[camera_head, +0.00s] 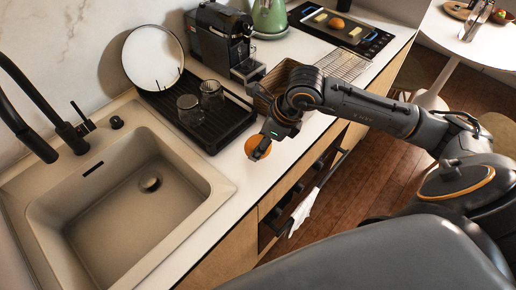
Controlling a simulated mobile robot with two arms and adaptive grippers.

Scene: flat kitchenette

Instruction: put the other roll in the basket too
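An orange-brown roll (252,144) is at the front edge of the white counter, beside the drying tray. My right gripper (263,150) points down at it, and a dark finger overlaps the roll. I cannot tell whether the fingers are closed on it or whether it touches the counter. A brown basket (279,76) stands behind my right arm, which hides much of it; I cannot see what lies inside. My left gripper is not in view.
A black drying tray (228,137) holds two glasses and a white plate (153,58). A coffee machine (216,38) stands behind. The sink (130,195) is at left. A wire rack (343,64) lies right of the basket. A white towel (304,212) hangs at the cabinet front.

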